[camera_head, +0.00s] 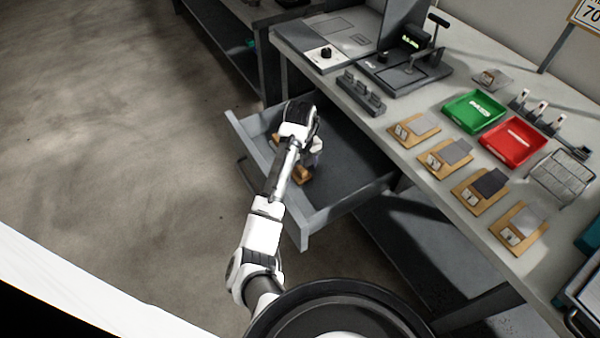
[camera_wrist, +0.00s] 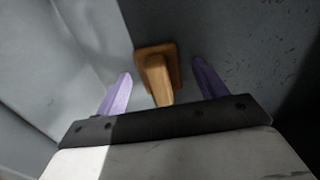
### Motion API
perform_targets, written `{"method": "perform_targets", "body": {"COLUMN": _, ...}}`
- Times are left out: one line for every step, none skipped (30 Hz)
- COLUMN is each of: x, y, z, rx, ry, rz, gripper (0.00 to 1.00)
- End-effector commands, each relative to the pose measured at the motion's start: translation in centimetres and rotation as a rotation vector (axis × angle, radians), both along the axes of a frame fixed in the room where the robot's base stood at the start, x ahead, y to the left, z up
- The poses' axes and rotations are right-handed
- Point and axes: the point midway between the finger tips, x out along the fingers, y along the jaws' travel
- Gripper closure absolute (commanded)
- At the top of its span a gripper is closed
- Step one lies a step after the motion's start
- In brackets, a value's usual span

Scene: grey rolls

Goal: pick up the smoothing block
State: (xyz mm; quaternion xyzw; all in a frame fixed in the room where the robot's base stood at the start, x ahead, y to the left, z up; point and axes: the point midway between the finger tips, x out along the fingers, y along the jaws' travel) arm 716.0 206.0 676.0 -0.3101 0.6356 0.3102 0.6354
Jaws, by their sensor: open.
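The smoothing block, a brown wooden piece with a raised handle on a flat base, lies in the open drawer. In the wrist view, the block (camera_wrist: 157,78) is between and just ahead of the two purple fingers of my gripper (camera_wrist: 159,74), with space on both sides. My gripper is open and holds nothing. In the head view, my arm reaches into the drawer (camera_head: 314,232) and covers part of its contents. Brown wood (camera_head: 303,175) shows beside the arm there, and another brown bit shows on its left. I cannot tell whether both belong to one block.
The workbench (camera_head: 372,112) above holds several wooden boards, a green tray (camera_head: 474,110), a red tray (camera_head: 513,142), a wire basket (camera_head: 562,176) and a dark device (camera_head: 405,70). The floor (camera_head: 110,130) to the left is clear.

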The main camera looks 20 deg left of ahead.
Motion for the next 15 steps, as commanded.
{"method": "perform_targets", "body": {"x": -0.02, "y": 0.0, "z": -0.17, "rx": -0.001, "ry": 0.001, "rz": 0.0, "gripper": 0.29}}
{"method": "perform_targets", "body": {"x": -0.02, "y": 0.0, "z": -0.24, "rx": 0.0, "ry": 0.0, "rz": 0.0, "gripper": 0.29}}
{"method": "perform_targets", "body": {"x": -0.02, "y": 0.0, "z": -0.28, "rx": 0.0, "ry": 0.0, "rz": 0.0, "gripper": 0.29}}
{"method": "perform_targets", "body": {"x": -0.02, "y": 0.01, "z": -0.28, "rx": 0.0, "ry": 0.0, "rz": 0.0, "gripper": 0.29}}
{"method": "perform_targets", "body": {"x": -0.01, "y": 0.01, "z": -0.28, "rx": 0.0, "ry": 0.0, "rz": -0.001, "gripper": 0.29}}
{"method": "perform_targets", "body": {"x": -0.01, "y": 0.01, "z": -0.27, "rx": 0.0, "ry": 0.0, "rz": 0.0, "gripper": 0.29}}
{"method": "perform_targets", "body": {"x": -0.01, "y": 0.01, "z": -0.28, "rx": 0.001, "ry": 0.001, "rz": 0.0, "gripper": 0.29}}
{"method": "perform_targets", "body": {"x": -0.01, "y": 0.0, "z": -0.27, "rx": 0.001, "ry": 0.001, "rz": 0.0, "gripper": 0.3}}
{"method": "perform_targets", "body": {"x": -0.01, "y": 0.0, "z": -0.27, "rx": 0.0, "ry": 0.0, "rz": 0.0, "gripper": 0.36}}
{"method": "perform_targets", "body": {"x": -0.01, "y": 0.0, "z": -0.27, "rx": 0.0, "ry": 0.0, "rz": 0.0, "gripper": 0.4}}
{"method": "perform_targets", "body": {"x": -0.01, "y": 0.0, "z": -0.27, "rx": 0.0, "ry": 0.0, "rz": 0.0, "gripper": 0.44}}
{"method": "perform_targets", "body": {"x": -0.01, "y": 0.0, "z": -0.26, "rx": 0.0, "ry": 0.0, "rz": 0.0, "gripper": 0.49}}
{"method": "perform_targets", "body": {"x": -0.01, "y": 0.0, "z": -0.26, "rx": 0.0, "ry": 0.0, "rz": 0.0, "gripper": 0.53}}
{"method": "perform_targets", "body": {"x": -0.01, "y": 0.0, "z": -0.26, "rx": 0.0, "ry": 0.0, "rz": 0.0, "gripper": 0.57}}
{"method": "perform_targets", "body": {"x": -0.01, "y": 0.0, "z": -0.26, "rx": 0.0, "ry": 0.0, "rz": 0.0, "gripper": 0.62}}
